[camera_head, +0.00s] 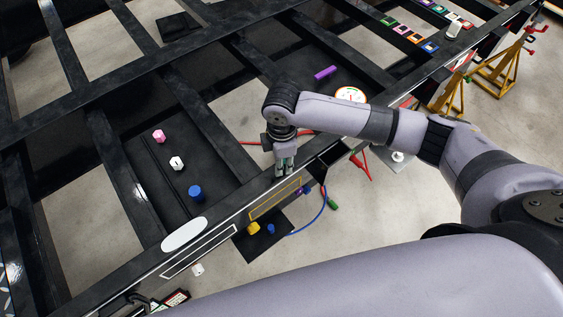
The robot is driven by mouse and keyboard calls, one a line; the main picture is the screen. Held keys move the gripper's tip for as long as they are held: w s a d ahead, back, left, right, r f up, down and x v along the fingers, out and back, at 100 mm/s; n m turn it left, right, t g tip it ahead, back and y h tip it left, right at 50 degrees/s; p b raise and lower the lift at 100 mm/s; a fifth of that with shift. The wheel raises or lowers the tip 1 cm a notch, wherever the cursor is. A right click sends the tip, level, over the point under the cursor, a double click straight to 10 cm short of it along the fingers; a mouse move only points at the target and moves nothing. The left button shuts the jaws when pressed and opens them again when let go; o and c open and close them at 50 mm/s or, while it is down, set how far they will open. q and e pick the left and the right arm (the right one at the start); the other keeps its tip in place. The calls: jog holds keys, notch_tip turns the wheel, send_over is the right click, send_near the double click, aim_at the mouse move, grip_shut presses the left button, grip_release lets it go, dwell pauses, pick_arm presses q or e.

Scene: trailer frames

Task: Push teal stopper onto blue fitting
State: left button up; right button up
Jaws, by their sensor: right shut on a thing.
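My right gripper (284,168) points down at the front rail of the black trailer frame. It is shut on a small piece with a teal tint, which looks like the teal stopper; the fingers mostly hide it. A blue cylinder (195,192) stands on the dark panel left of the gripper. A smaller blue piece (270,229) is on a dark plate below the front rail, beside a yellow piece (254,228). I cannot tell which blue piece is the fitting. My left gripper is not in view.
The black trailer frame (188,124) has crossbars with open gaps between them. A pink piece (159,136) and a white piece (177,163) lie left of the gripper. A purple bar (325,73) and a round gauge (351,95) lie beyond my arm. A blue cable (318,219) hangs at the front.

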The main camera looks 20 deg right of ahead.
grip_shut()
jog(key=shift+r, duration=0.15)
jog(key=shift+r, duration=0.25)
notch_tip(320, 180, up, 19)
jog(key=b, duration=0.2)
jog(key=shift+r, duration=0.15)
